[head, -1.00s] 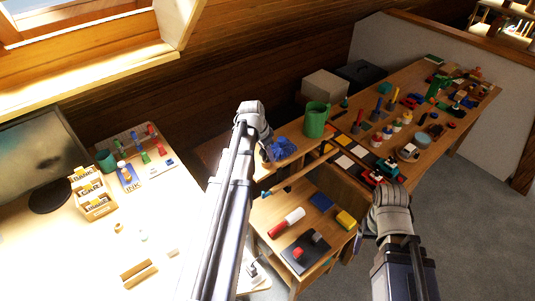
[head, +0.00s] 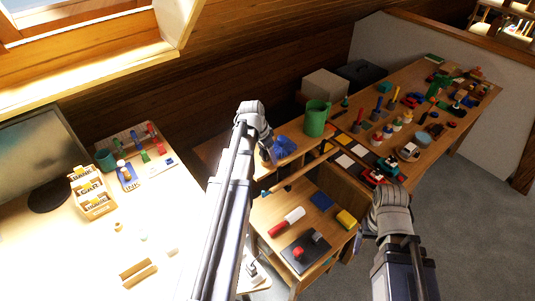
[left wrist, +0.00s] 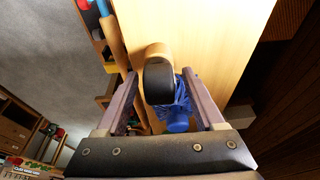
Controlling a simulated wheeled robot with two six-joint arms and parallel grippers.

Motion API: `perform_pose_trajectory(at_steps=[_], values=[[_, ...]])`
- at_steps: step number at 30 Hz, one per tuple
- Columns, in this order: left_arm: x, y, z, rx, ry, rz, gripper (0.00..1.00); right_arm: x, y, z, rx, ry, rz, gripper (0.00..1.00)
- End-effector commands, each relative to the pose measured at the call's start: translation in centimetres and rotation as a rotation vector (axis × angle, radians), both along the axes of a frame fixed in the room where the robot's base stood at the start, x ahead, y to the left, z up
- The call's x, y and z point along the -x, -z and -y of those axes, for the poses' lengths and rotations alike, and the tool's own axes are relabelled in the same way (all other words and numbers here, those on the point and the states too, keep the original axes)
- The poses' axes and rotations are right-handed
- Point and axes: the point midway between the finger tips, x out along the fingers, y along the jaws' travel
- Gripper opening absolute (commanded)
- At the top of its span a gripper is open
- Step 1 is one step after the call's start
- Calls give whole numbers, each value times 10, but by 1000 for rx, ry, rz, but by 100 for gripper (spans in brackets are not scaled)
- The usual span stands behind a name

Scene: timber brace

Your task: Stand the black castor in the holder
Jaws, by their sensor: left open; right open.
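In the left wrist view a castor (left wrist: 158,82) with a black wheel and a tan upper part stands out between my left gripper's fingers. My left gripper (left wrist: 158,74) is open, one finger on each side of the castor; I cannot tell whether either touches it. In the head view my left gripper (head: 267,157) is over the wooden shelf top, beside a crumpled blue thing, and the castor is not clear there. My right gripper (head: 372,200) is open at the right, its fingers mostly hidden by the arm. I cannot pick out the holder with certainty.
The blue thing (left wrist: 176,112) lies close to the castor. A green mug (head: 316,119) stands on the shelf top (head: 222,152). Below, a shelf holds a red-and-white cylinder (head: 287,221) and a dark board (head: 297,259). The long bench at right is crowded.

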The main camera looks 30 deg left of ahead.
Motion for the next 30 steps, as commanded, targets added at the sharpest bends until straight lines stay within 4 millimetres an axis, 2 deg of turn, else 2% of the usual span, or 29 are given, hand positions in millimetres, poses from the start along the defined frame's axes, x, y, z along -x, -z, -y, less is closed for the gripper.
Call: perform_pose_trajectory(at_steps=[8, 21, 30], values=[[3, -16, -1, 0, 0, 0, 70, 0, -16, 0, 0, -2, 0, 80], [17, -71, -7, 0, -1, 0, 70, 0, -71, 0, -2, 10, 0, 80], [19, -75, -8, 0, 0, 0, 70, 0, -75, 0, -2, 12, 1, 80]])
